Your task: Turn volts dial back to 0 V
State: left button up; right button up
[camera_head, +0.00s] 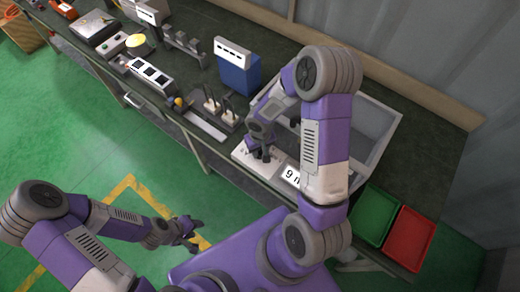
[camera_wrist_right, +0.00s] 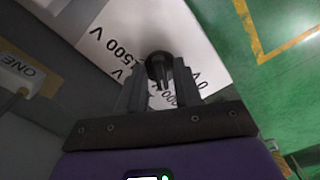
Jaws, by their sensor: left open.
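The volts dial is a black knob (camera_wrist_right: 160,68) on a white panel (camera_wrist_right: 150,25) with printed volt marks, seen in the right wrist view. One mark reads 1500 V; others are partly hidden by my fingers. The knob's narrow part points down in that view, toward my gripper. My right gripper (camera_wrist_right: 160,92) has one finger on each side of the knob, with a gap beside its narrow part. In the head view my right gripper (camera_head: 266,152) is over the white panel (camera_head: 243,152). My left gripper (camera_head: 190,234) is open and empty above the floor, away from the bench.
Green (camera_head: 374,214) and red (camera_head: 409,238) trays lie at right. A blue box (camera_head: 238,72) and several devices stand behind and left.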

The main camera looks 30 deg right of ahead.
grip_shut()
jog(key=shift+n, duration=1.4)
jog(key=n, duration=0.2)
jog(key=shift+d+n+b, duration=0.1)
jog(key=shift+n+b, duration=0.2)
jog(key=n, duration=0.3)
jog(key=shift+n, duration=0.3)
jog(key=shift+w+d+n+p, duration=0.1)
jog(key=shift+n+p, duration=0.2)
jog(key=shift+n, duration=1.2)
jog(key=shift+o, duration=1)
grip_release()
